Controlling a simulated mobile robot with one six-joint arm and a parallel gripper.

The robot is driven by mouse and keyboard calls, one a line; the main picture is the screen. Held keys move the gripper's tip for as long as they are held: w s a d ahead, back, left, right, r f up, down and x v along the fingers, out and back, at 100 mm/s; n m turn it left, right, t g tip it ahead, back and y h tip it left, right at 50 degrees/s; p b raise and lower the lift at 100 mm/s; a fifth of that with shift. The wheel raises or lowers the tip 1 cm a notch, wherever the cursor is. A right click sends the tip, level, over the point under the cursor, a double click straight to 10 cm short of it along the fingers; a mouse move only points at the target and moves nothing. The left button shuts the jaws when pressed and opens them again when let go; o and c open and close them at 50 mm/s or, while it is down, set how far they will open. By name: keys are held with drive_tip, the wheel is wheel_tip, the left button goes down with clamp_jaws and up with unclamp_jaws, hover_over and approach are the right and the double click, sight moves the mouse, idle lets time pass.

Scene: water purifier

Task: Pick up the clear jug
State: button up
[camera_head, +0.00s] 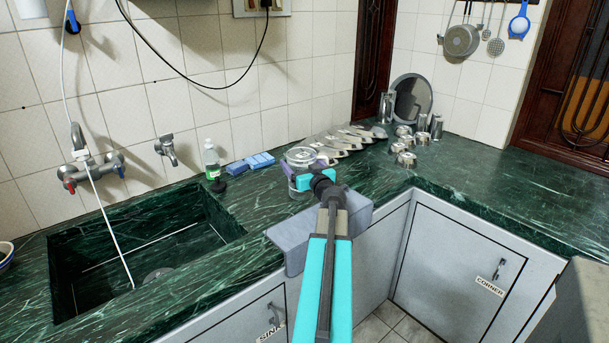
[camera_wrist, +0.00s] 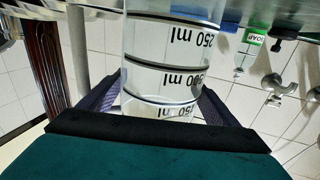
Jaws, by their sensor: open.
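The clear jug (camera_head: 300,156) stands upright on the green counter, right of the sink. It is see-through, with black rings and volume marks that show in the wrist view (camera_wrist: 172,55), where everything appears upside down. My gripper (camera_head: 303,172) is at the jug, partly hiding its lower body. In the wrist view, my two dark fingers (camera_wrist: 158,103) are spread, one on each side of the jug. The jug stands between them. I cannot tell whether either finger touches it.
A soap bottle (camera_head: 212,160) and blue sponges (camera_head: 250,163) stand left of the jug. Several metal utensils (camera_head: 345,140) lie behind right, with metal cups (camera_head: 405,145) beyond. The sink (camera_head: 140,250) opens at left. The right counter (camera_head: 500,200) is clear.

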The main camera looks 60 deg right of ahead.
drive_tip(key=shift+x, duration=1.2)
drive_tip(key=shift+c, duration=0.4)
drive_tip(key=c, duration=0.8)
drive_tip(key=shift+r, duration=0.15)
drive_tip(key=shift+c, duration=0.2)
drive_tip(key=shift+r, duration=1.45)
drive_tip(key=shift+s+a+r, duration=0.15)
drive_tip(key=shift+s+a, duration=0.05)
drive_tip(key=shift+s, duration=0.05)
drive_tip(key=b, duration=0.4)
approach(297, 150)
drive_tip(key=a+r, duration=0.1)
drive_tip(key=a, duration=0.3)
drive_tip(key=shift+w+d+b, duration=0.15)
drive_tip(key=shift+w+b, duration=0.2)
